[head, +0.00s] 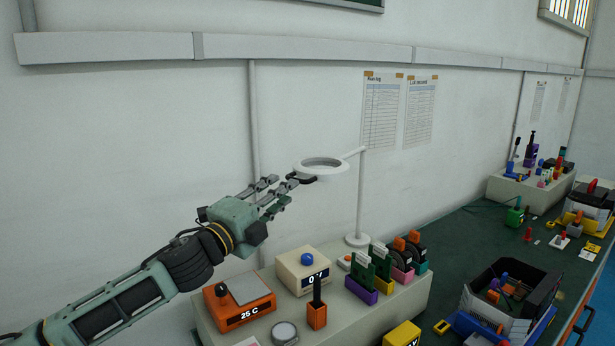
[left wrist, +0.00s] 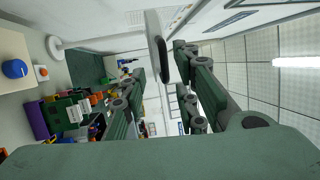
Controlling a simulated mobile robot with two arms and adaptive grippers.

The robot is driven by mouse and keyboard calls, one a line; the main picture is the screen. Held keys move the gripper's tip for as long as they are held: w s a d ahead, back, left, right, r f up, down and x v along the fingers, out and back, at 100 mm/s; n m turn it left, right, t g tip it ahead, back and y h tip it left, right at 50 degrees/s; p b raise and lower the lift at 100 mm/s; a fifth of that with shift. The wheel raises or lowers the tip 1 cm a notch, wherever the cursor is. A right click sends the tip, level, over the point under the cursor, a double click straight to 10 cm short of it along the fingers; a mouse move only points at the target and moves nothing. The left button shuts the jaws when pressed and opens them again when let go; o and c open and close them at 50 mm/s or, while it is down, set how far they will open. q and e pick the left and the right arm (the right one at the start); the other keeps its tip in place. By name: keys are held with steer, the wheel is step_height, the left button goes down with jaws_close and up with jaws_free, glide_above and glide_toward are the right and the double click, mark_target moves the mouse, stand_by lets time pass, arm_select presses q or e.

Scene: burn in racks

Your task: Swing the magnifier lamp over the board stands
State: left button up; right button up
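The magnifier lamp has a white ring head (head: 322,162) on a thin arm from a white upright post (head: 361,200), which stands on the white bench block. A dark grip (head: 302,179) sits at the ring's left side. The ring shows edge-on in the left wrist view (left wrist: 154,38). My left gripper (head: 285,184) is at the grip, its fingers spread apart around or just short of it; contact is unclear. My right gripper is out of view.
An orange 25 C unit (head: 240,312), a cream unit with a blue knob (head: 302,274) and an orange holder (head: 317,314) stand below my left arm. A bin of parts (head: 510,300) is on the dark green bench. The wall is close behind the lamp.

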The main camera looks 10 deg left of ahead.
mark_target(295, 178)
arm_select(q)
steer(key=p+x, duration=0.1)
steer(key=x, duration=0.2)
steer(key=p+x, duration=0.1)
steer(key=x, duration=0.1)
steer(key=shift+w+d+r, duration=0.2)
steer(key=shift+w+r, duration=0.1)
steer(key=shift+w+d+r, duration=0.1)
steer(key=shift+w, duration=0.05)
jaws_close()
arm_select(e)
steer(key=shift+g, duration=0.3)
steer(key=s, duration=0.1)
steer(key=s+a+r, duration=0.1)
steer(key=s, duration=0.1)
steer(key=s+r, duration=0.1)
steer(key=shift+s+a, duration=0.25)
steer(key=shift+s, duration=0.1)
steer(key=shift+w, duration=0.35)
